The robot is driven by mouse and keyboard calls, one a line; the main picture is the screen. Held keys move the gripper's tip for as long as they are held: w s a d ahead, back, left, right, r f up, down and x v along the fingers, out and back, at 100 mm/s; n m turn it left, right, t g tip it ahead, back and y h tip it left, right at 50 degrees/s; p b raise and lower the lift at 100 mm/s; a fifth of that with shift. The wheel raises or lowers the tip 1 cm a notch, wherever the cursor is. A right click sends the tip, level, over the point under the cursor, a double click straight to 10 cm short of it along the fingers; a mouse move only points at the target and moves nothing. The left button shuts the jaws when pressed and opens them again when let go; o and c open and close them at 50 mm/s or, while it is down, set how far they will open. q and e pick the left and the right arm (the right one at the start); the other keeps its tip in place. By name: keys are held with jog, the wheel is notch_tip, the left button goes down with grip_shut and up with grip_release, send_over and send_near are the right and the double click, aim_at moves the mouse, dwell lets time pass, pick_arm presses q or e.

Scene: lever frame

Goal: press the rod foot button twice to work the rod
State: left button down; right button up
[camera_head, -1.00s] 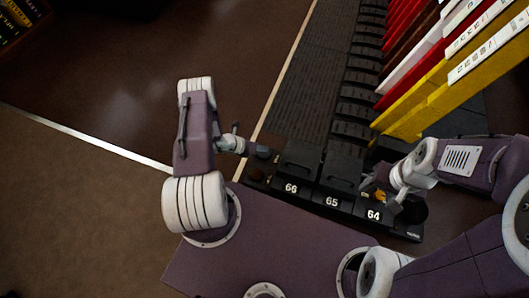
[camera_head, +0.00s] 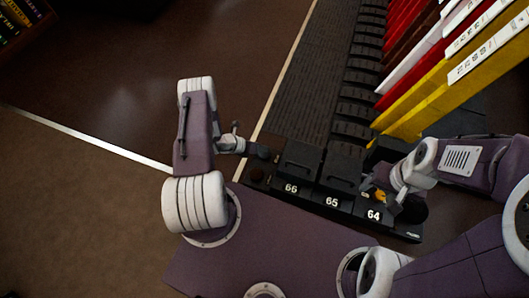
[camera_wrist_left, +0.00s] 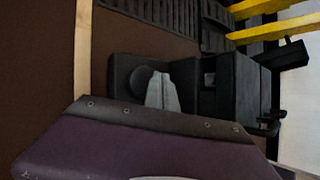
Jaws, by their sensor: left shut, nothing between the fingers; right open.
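The lever frame's dark front block carries white numbers 66, 65 and 64 (camera_head: 332,202). A small round dark button (camera_head: 257,175) sits at its left end, beside number 66. A dark round button also shows in the left wrist view (camera_wrist_left: 140,78), partly hidden by my fingers. My left gripper (camera_head: 265,153) is shut and empty, over the block's left end close to the button. Its grey fingers show in the left wrist view (camera_wrist_left: 162,92); I cannot tell whether they touch the button. My right gripper (camera_head: 383,200) is open and empty near number 64.
Tall red, white and yellow levers (camera_head: 430,100) rise along the right, close to my right arm. A dark ribbed tread (camera_head: 312,85) runs behind the block. Brown floor (camera_head: 100,90) on the left is clear, crossed by pale lines.

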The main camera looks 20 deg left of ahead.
aim_at(262, 153)
pick_arm(q)
jog(key=shift+f+b, duration=0.3)
jog(key=shift+f, duration=0.15)
jog(key=shift+f+b, duration=0.7)
jog(key=shift+f, duration=0.15)
dwell(0.8)
jog(key=shift+r, duration=0.1)
jog(key=shift+r+p, duration=1.15)
jog(key=shift+p, duration=0.1)
notch_tip(262, 153, up, 5)
jog(key=p, duration=0.5)
jog(key=shift+r, duration=0.15)
